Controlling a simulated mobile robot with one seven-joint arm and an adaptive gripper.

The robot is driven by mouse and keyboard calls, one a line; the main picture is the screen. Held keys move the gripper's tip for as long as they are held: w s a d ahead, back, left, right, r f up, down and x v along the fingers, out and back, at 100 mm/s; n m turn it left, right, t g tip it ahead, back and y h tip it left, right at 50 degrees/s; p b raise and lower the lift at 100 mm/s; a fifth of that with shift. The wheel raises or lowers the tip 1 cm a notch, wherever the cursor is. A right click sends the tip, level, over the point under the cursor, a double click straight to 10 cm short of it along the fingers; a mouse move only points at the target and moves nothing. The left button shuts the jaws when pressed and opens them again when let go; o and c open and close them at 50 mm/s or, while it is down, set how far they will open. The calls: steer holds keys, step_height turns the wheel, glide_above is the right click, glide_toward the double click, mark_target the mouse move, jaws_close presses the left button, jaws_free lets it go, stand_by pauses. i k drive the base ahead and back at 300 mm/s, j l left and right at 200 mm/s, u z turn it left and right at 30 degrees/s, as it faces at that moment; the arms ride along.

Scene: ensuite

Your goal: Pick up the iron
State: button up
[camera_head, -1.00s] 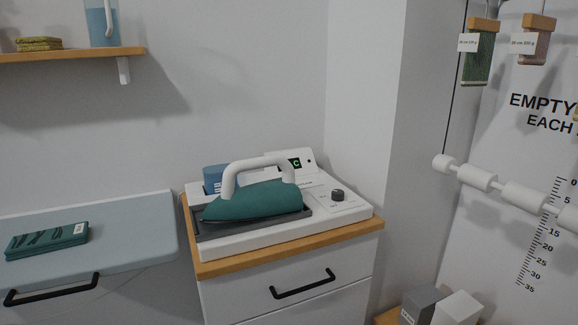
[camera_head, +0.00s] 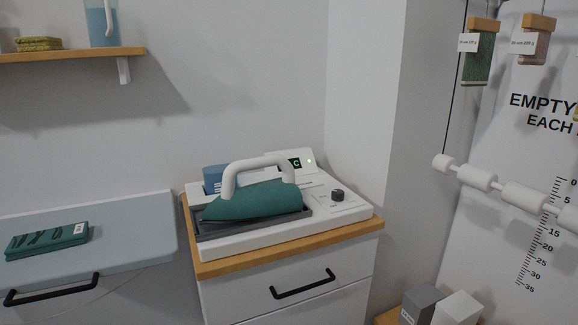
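The iron (camera_head: 256,204) has a teal body and a white loop handle (camera_head: 259,163). It rests on the dark pad of a white base station (camera_head: 240,245), its tip pointing left. The station stands on a wooden-topped cabinet (camera_head: 290,254) and has a black knob (camera_head: 337,195) and a small display with green characters, partly hidden behind the handle. A blue container (camera_head: 214,178) sits at the back left of the station, partly hidden by the iron. My gripper is not in view.
A grey-blue board (camera_head: 120,250) with a folded green cloth (camera_head: 48,240) is at the left, with a black handle on its front. A wooden shelf (camera_head: 70,54) is above it. White rollers (camera_head: 477,177) hang at the right. Grey and white blocks (camera_head: 458,308) are at lower right. The space above the iron is clear.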

mark_target(279, 197)
steer(key=i+j+z, duration=0.35)
steer(key=j, duration=0.2)
steer(key=i+j+z, duration=0.15)
steer(key=j, duration=0.15)
steer(key=i+j+z, duration=0.15)
steer(key=z, duration=0.2)
steer(key=i+j+z, duration=0.1)
steer(key=z, duration=0.25)
steer(key=j+z, duration=0.25)
steer(key=z, duration=0.15)
steer(key=i+j, duration=0.05)
